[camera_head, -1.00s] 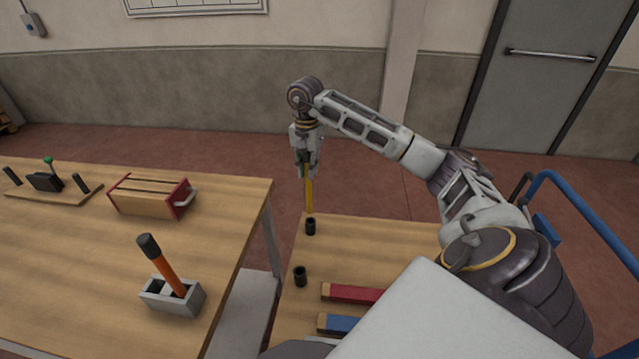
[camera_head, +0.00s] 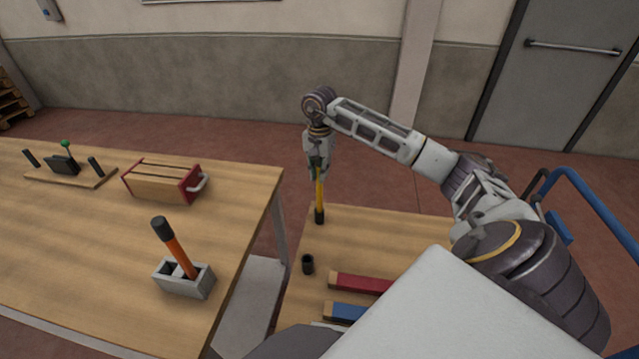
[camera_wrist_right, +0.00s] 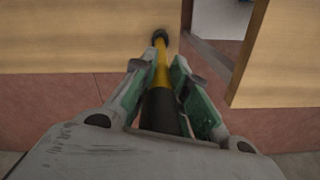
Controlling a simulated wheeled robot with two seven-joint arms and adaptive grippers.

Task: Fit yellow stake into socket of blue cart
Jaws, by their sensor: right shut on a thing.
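The yellow stake (camera_head: 319,190) has a black upper grip and stands about upright. My right gripper (camera_head: 318,170) is shut on its upper part; the jaws also show in the wrist view (camera_wrist_right: 162,95). The stake's lower end meets the black socket (camera_head: 319,216) at the far left corner of the blue cart's wooden deck (camera_head: 375,230) and seems to be in its mouth; how deep I cannot tell. In the wrist view the stake (camera_wrist_right: 161,70) runs down to the socket (camera_wrist_right: 160,36). My left gripper is not in view.
A second, empty black socket (camera_head: 307,264) is on the cart's left edge, near red (camera_head: 360,284) and blue (camera_head: 345,311) bars. The workbench (camera_head: 90,230) at left holds a grey block (camera_head: 184,280) with an orange-handled tool and a red-ended wooden box (camera_head: 163,182). A gap separates bench and cart.

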